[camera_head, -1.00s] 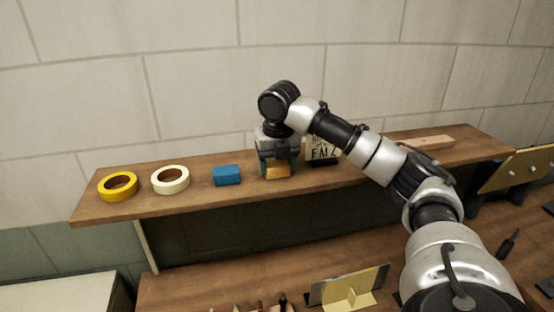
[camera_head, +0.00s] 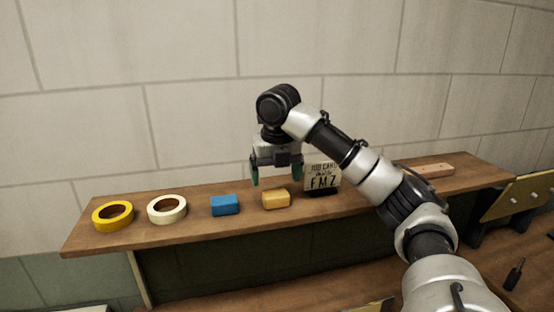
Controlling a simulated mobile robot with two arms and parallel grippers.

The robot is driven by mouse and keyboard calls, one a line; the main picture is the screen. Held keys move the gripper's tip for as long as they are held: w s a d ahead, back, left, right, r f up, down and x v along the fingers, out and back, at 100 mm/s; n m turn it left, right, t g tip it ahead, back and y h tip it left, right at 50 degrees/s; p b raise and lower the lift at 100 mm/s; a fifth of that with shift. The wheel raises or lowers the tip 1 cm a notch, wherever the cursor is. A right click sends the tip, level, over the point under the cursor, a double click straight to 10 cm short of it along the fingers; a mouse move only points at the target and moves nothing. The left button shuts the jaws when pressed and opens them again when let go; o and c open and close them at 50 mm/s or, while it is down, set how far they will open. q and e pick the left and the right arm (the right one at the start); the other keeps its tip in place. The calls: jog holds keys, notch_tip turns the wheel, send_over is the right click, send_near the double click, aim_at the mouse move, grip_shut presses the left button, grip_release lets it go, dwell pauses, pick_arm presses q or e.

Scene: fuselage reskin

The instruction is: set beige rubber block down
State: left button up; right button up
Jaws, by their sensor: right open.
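The beige rubber block (camera_head: 276,199) sits on the wooden shelf (camera_head: 190,231), just right of a blue block (camera_head: 225,205). My right gripper (camera_head: 276,180) is open and empty above and slightly behind the beige block, its green-tipped fingers apart and clear of it. My left gripper is not in view.
A yellow tape roll (camera_head: 113,216) and a white tape roll (camera_head: 167,209) lie at the shelf's left. A job card (camera_head: 322,178) in a dark stand is close right of the beige block. A wooden bar (camera_head: 428,170) lies farther right. A wall rises behind.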

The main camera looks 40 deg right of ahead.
aim_at(277, 196)
notch_tip(277, 196, up, 6)
jog(key=shift+s+a+r+p, duration=0.15)
jog(key=shift+s+p, duration=0.2)
jog(key=shift+p, duration=0.1)
dwell(0.6)
